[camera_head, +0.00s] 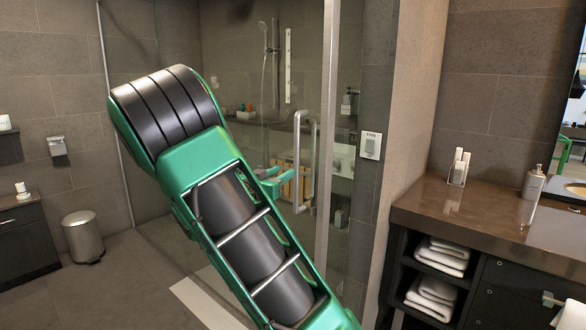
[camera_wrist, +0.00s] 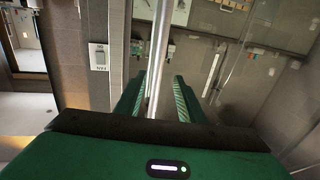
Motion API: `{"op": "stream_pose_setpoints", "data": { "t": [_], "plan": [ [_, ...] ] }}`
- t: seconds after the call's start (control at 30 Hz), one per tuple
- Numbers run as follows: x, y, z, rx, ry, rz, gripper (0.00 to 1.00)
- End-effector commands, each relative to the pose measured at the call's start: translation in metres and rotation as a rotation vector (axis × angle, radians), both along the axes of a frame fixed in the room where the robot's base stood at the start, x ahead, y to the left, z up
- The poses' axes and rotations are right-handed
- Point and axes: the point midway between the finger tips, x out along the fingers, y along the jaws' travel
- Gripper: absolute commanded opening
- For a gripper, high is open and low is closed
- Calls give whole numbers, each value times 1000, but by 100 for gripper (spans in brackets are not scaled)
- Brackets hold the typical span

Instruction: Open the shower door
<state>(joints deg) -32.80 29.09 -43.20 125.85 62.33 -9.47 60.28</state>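The glass shower door (camera_head: 240,100) stands upright in the middle of the head view and looks closed against the metal post (camera_head: 329,120) at its right. Its handle (camera_head: 298,160) is a vertical metal bar near that post. My gripper (camera_head: 278,181) is at the handle's left, partly hidden by my arm. In the wrist view, the handle (camera_wrist: 162,45) runs between the two green fingers of my gripper (camera_wrist: 160,76). The fingers are apart, with gaps on both sides of the bar. How deep the bar sits between them is hard to tell.
A fan switch (camera_head: 370,145) is on the wall right of the post; it shows upside down in the wrist view (camera_wrist: 98,57). A vanity counter (camera_head: 470,215) with shelved towels stands at right. A bin (camera_head: 83,237) stands at left on open floor.

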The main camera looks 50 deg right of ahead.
Motion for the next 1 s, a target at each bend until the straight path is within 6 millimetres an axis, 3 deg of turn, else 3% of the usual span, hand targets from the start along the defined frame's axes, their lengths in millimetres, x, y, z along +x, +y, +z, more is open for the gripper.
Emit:
{"op": "stream_pose_setpoints", "data": {
  "t": [0.6, 1.0],
  "plan": [
    [23, -90, 0, 2, 1, -4, 36],
    [27, -100, 0, 3, 1, -3, 36]
  ]
}}
